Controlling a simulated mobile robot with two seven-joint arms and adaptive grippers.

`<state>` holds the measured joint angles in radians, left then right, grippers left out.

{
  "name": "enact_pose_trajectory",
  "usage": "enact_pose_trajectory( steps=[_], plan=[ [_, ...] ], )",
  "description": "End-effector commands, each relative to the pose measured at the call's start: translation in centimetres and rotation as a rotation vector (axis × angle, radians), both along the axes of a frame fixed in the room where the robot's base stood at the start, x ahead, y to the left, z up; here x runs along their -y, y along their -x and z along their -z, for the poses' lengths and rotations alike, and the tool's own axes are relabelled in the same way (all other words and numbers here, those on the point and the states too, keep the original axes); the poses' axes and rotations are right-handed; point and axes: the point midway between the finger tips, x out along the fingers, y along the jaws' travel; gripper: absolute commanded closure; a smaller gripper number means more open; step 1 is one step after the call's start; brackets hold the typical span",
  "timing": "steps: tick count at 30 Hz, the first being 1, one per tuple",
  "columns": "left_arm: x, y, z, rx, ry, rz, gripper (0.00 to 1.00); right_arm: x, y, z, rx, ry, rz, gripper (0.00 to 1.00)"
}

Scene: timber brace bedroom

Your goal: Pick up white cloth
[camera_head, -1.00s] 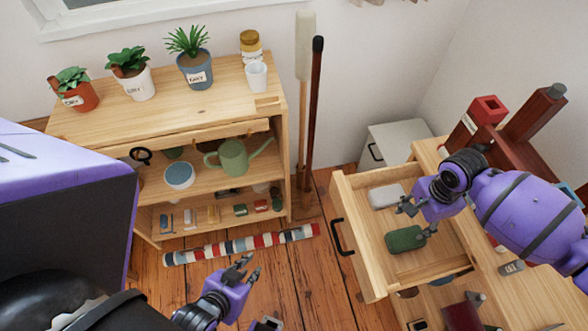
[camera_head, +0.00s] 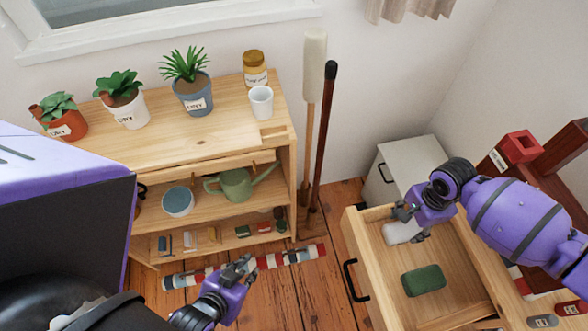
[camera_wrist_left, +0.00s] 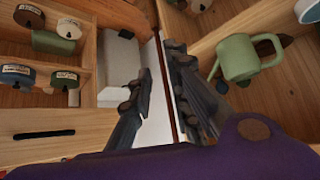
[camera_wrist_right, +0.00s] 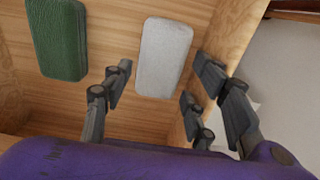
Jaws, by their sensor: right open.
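The white cloth (camera_head: 396,233) is a folded pale rectangle lying in the open wooden drawer (camera_head: 468,254). In the head view my right gripper partly hides it. In the right wrist view the whole cloth (camera_wrist_right: 164,55) shows, flat on the drawer floor near the side wall. My right gripper (camera_head: 409,224) is open and empty above the cloth; its fingers (camera_wrist_right: 164,68) point toward it, apart from it, one on each side of its near end. My left gripper (camera_head: 244,268) is away to the left, above the floor, with a narrow empty gap between its fingers (camera_wrist_left: 163,70).
A green folded item (camera_head: 423,280) lies beside the cloth in the drawer. Drawer walls surround both. A shelf unit (camera_head: 278,150) with plants and a watering can (camera_head: 235,185) stands left. A striped roll (camera_head: 285,259) lies on the floor. Two long-handled tools (camera_head: 322,130) lean on the wall.

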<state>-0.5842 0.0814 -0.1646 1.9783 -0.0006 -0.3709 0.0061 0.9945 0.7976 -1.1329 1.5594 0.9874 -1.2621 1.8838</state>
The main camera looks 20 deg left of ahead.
Motion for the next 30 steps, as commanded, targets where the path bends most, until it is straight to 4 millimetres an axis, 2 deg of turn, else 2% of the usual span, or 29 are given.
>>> enact_pose_trajectory(
  steps=[3, 8, 13, 17, 24, 30],
  plan=[
    [0.0, -0.2, 0.1, 0.003, -0.001, 0.0, 0.83, -0.2, 0.2, 1.9, 0.0, 0.001, 0.0, 0.47],
    [-0.2, 0.1, 0.5, -0.001, -0.003, -0.001, 0.83, -0.2, 0.3, 4.0, -0.001, 0.001, 0.001, 0.47],
    [-0.3, 0.5, 0.6, -0.007, -0.004, -0.005, 0.83, -0.2, 0.2, 4.3, 0.002, 0.0, 0.001, 0.47],
    [-0.5, 1.7, 0.8, -0.025, -0.006, -0.011, 0.83, -0.2, 0.2, 4.2, 0.002, 0.0, 0.001, 0.47],
    [-0.6, 2.4, 1.0, -0.037, -0.007, -0.014, 0.83, -0.2, 0.2, 4.2, 0.002, 0.0, 0.001, 0.78],
    [-0.6, 2.3, 1.0, -0.036, -0.008, -0.014, 0.83, -0.2, 0.2, 4.2, 0.003, 0.0, 0.001, 0.79]
  ],
)
